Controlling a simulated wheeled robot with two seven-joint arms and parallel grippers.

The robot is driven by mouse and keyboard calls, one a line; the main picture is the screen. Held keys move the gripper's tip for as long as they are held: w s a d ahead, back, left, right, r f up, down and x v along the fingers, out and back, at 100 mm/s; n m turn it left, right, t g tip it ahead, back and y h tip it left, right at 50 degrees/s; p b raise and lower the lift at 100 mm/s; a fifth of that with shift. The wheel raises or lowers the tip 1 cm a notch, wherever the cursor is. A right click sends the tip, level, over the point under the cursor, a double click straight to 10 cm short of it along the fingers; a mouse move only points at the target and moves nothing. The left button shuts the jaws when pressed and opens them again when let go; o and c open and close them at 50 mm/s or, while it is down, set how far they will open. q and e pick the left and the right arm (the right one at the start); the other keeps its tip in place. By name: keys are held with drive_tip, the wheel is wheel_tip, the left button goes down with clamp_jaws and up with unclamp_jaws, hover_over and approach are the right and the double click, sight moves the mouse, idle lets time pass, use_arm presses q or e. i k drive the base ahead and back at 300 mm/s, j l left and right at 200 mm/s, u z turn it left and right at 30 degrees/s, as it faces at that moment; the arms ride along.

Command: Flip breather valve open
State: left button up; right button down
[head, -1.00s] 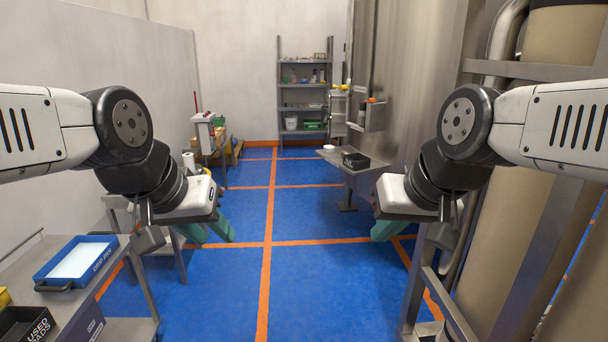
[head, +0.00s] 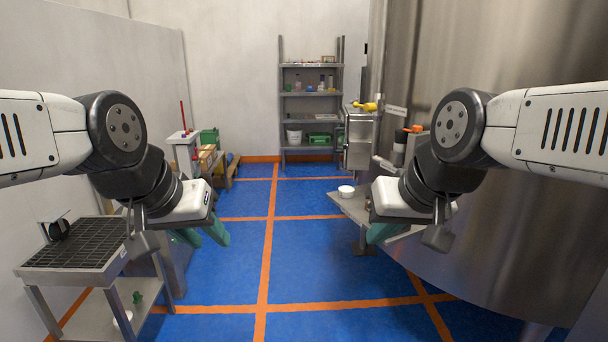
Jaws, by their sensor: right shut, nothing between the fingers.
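I cannot make out a breather valve for certain. A large steel tank (head: 510,225) fills the right side. By its left edge are a grey cabinet (head: 359,140) with a yellow item (head: 369,106) on top and a small fitting with an orange cap (head: 400,137); which of these, if any, is the valve I cannot tell. My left gripper (head: 202,236) hangs over the floor at left with its teal fingers apart and empty. My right gripper (head: 381,233) is shut and empty, in front of the small steel shelf by the tank.
A steel shelf (head: 345,203) bearing a white bowl (head: 346,191) juts from the tank side. A cart with a black grid top (head: 78,243) stands at left. A shelving rack (head: 310,92) stands at the back. The blue floor (head: 305,250) between is clear.

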sight(367, 108)
drive_tip(key=i+l+u, duration=0.1)
drive_tip(key=i+u, duration=0.15)
drive_tip(key=i, duration=0.3)
drive_tip(key=i+l+u, duration=0.25)
drive_tip(key=i, duration=0.3)
